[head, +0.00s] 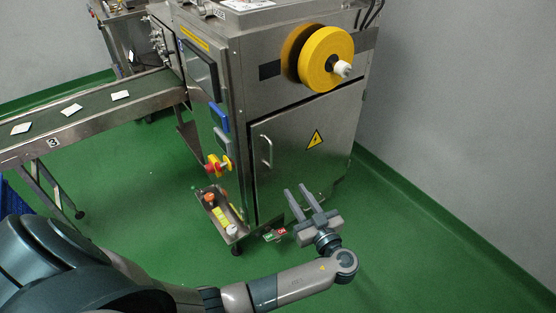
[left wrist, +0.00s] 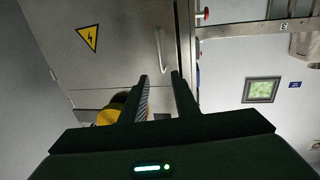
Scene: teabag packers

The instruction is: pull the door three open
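The grey metal cabinet door (head: 300,160) with a yellow warning triangle is on the machine's front and looks closed. Its upright bar handle (head: 266,151) is near the door's left edge. My left gripper (head: 295,190) is open and empty, in front of the door's lower part, below and right of the handle. In the left wrist view the door (left wrist: 110,65) fills the upper left, and the handle (left wrist: 162,50) lies just beyond the gap between the open fingertips (left wrist: 160,76), apart from them. My right gripper is not in view.
A conveyor (head: 100,108) marked 3 carries several white packets at the left. A yellow roll (head: 326,60) juts out above the door. A low tray (head: 222,212) with small items stands left of the door. Green floor at the right is clear up to the grey wall.

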